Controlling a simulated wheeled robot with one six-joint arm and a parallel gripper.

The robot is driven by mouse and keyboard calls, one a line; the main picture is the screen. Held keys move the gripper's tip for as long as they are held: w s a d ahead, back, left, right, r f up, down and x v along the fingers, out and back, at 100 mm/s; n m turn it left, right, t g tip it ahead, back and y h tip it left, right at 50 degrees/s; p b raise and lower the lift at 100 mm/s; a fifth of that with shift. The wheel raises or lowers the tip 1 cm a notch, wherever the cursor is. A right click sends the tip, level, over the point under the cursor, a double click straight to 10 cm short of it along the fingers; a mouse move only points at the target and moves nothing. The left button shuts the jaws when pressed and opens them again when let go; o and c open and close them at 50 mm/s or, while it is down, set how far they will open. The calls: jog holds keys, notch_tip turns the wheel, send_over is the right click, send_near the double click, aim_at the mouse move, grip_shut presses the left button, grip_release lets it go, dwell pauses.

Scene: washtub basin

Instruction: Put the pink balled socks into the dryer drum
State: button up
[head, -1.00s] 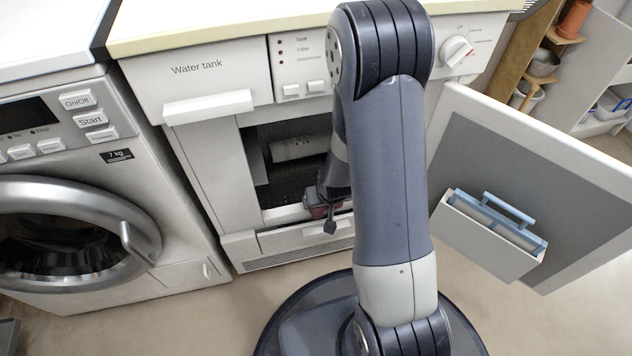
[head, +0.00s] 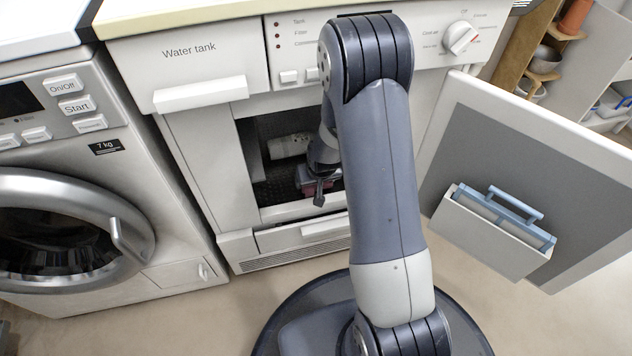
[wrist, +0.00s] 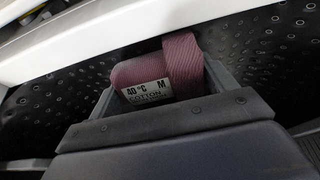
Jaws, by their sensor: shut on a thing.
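The pink balled socks (wrist: 150,73) show in the wrist view, with a white label reading "40 °C M COTTON". My gripper (wrist: 160,90) is shut on them, one finger on each side. In the head view my gripper (head: 318,184) is at the dryer's opening, and only a small dark pink patch shows there. The dryer drum (head: 268,192) is a dark cavity with a dimpled wall; the dimpled wall (wrist: 60,105) also shows around the gripper in the wrist view. Much of the opening is hidden behind my arm.
The dryer door (head: 535,170) stands open to the right with a blue-handled filter box (head: 490,235) on it. A washing machine (head: 75,230) with a shut round door is at the left. A white edge (wrist: 75,45) crosses the wrist view. Clear floor lies in front.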

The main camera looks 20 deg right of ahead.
jog(key=o, duration=1)
jog(key=p+v, duration=0.5)
jog(key=v, duration=0.7)
jog(key=shift+s+r, duration=0.1)
